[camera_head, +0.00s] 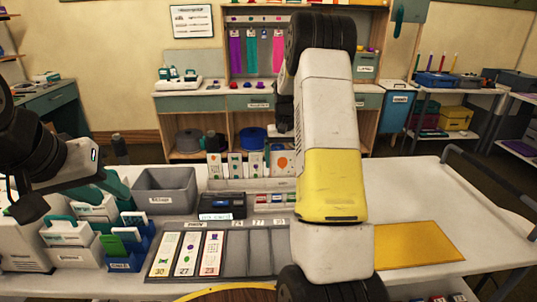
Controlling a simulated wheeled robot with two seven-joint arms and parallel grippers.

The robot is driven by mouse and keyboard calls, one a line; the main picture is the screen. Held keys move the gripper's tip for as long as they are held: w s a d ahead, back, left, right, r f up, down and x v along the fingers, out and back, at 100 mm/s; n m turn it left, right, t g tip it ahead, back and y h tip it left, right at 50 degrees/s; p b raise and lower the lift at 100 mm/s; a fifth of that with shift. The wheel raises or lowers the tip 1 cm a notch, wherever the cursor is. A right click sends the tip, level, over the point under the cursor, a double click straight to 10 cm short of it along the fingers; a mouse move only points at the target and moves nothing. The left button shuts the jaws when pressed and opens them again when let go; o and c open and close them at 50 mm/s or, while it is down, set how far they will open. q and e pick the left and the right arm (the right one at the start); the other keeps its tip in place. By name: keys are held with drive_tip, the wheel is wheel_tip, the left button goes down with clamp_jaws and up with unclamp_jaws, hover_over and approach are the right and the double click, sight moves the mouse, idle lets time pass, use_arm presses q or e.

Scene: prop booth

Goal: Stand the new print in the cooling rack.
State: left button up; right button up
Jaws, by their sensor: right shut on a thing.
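The cooling rack (228,184) is a low pale rack at the table's back edge. Several white prints with small coloured pictures, such as one print (214,166), stand upright in its left part. The new print (283,163), white with an orange round picture, is upright at the rack's right end. My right gripper (284,133) points down at its top edge and is shut on it. My forearm hides the area just right of it, and I cannot tell whether the print's bottom is seated. My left gripper (98,179) is at the left above white boxes; its fingers are unclear.
A yellow mat (420,245) lies right.

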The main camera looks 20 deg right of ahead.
drive_tip(key=shift+f, duration=0.1)
idle(0.3)
drive_tip(key=o, duration=0.5)
wheel_tip(320, 180, up, 8)
drive_tip(key=shift+f, duration=0.1)
idle(0.7)
